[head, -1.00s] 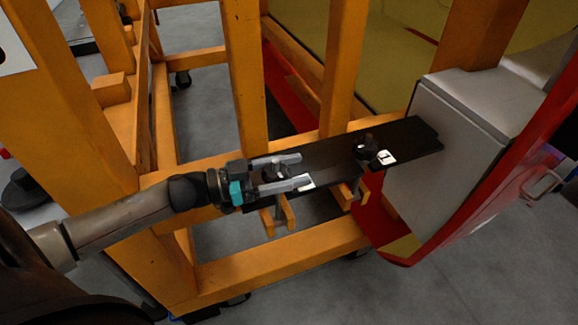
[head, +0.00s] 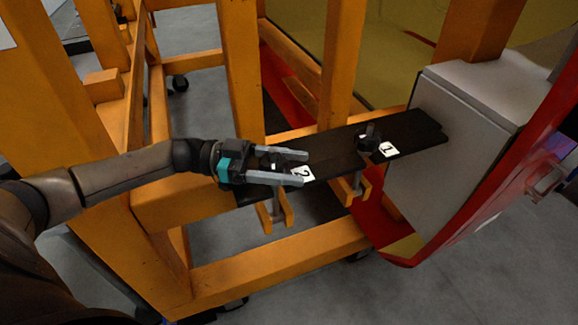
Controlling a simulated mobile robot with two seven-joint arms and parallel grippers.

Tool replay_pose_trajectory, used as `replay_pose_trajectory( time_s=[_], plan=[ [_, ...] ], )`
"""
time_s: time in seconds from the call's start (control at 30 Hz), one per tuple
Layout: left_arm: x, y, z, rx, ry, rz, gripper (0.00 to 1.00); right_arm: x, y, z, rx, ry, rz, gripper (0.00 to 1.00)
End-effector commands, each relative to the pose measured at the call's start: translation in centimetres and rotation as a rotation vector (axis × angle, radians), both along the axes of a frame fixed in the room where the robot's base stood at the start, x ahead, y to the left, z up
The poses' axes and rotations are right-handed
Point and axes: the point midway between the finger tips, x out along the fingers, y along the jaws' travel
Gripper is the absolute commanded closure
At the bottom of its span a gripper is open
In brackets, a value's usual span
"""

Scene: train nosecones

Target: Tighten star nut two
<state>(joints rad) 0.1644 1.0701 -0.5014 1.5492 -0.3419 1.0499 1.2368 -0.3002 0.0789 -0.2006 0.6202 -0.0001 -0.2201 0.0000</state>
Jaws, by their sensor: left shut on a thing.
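A flat black bar (head: 335,160) runs from the orange frame to a grey block at the right. A white label "2" (head: 303,173) lies on the bar. The black star nut two (head: 272,161) is beside it, between the fingers of my left gripper (head: 298,169) and partly hidden by them. The gripper is shut on this nut, its fingers lying nearly level along the bar. Star nut one (head: 368,138) stands further right on the bar, beside a white label "1" (head: 388,149). My right gripper is not in view.
Orange posts (head: 343,70) rise behind the bar, and an orange beam (head: 280,250) runs below it. A grey block (head: 450,140) on a red and yellow nosecone (head: 530,190) closes off the right. Grey floor shows around the frame.

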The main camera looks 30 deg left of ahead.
Motion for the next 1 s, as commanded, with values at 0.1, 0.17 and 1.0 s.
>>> replay_pose_trajectory(
  time_s=[0.1, 0.17, 1.0],
  plan=[
    [-0.05, -0.12, -0.11, -0.001, 0.004, -0.001, 0.93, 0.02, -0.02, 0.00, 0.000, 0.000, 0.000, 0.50],
    [-0.06, -0.14, -0.12, -0.002, 0.005, -0.001, 0.93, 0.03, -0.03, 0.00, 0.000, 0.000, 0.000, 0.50],
    [-0.03, -0.05, -0.05, -0.001, 0.003, 0.006, 0.06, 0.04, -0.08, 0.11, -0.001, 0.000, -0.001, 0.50]
  ],
)
